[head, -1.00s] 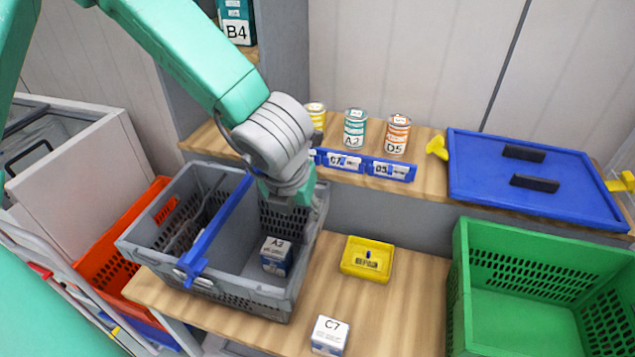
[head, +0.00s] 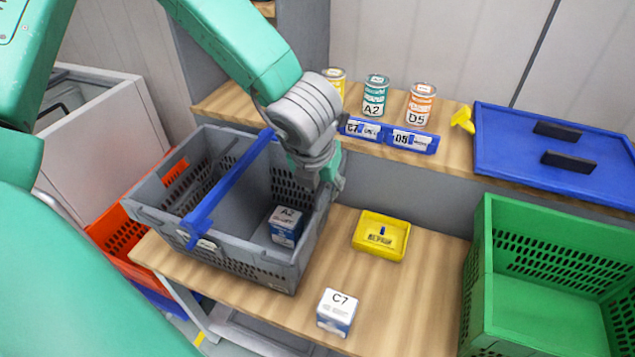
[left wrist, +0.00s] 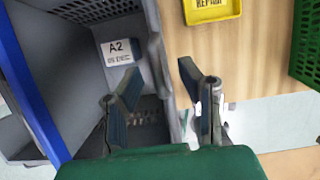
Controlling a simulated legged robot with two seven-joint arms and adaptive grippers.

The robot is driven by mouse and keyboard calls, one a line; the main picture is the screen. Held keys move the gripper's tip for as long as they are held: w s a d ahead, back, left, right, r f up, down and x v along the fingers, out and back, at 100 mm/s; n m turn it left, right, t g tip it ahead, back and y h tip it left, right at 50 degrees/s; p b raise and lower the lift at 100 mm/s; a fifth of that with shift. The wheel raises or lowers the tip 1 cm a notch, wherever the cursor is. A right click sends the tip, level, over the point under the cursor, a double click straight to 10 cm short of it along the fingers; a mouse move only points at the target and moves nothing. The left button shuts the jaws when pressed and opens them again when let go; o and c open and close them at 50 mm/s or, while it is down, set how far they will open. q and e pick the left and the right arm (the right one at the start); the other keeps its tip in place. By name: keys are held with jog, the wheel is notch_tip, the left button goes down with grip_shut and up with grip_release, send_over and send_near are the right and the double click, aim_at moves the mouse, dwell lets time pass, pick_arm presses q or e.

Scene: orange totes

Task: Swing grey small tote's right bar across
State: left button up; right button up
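The grey small tote (head: 243,261) stands on the wooden bench with its top open. One blue bar (head: 228,190) lies across its top, left of middle; it also shows in the left wrist view (left wrist: 33,95). A second bar along the tote's right rim cannot be made out; my gripper covers part of that rim. My left gripper (head: 328,178) is at the tote's right wall, pointing down. In the left wrist view its two fingers (left wrist: 157,84) are apart, one on each side of the wall, with no clear contact. My right gripper is not in view.
A white-blue A2 box (head: 286,226) sits inside the tote. A yellow tray (head: 366,250) and a C7 box (head: 337,312) stand right of it. A green crate (head: 478,290) is at the right.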

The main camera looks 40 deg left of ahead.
pick_arm(q)
jog(key=shift+d+r, duration=0.1)
jog(key=shift+d, duration=0.15)
jog(key=shift+c, duration=0.4)
jog(key=c, duration=0.3)
jog(key=shift+a, duration=0.2)
jog(key=shift+c, duration=0.9)
jog(key=shift+a, duration=0.45)
jog(key=shift+c, duration=0.3)
jog(key=shift+s+a+r+p, duration=0.1)
jog(key=shift+a+r+p, duration=0.15)
jog(key=shift+r+p, duration=0.25)
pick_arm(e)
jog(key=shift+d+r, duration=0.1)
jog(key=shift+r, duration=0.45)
pick_arm(q)
jog(key=shift+a, duration=0.15)
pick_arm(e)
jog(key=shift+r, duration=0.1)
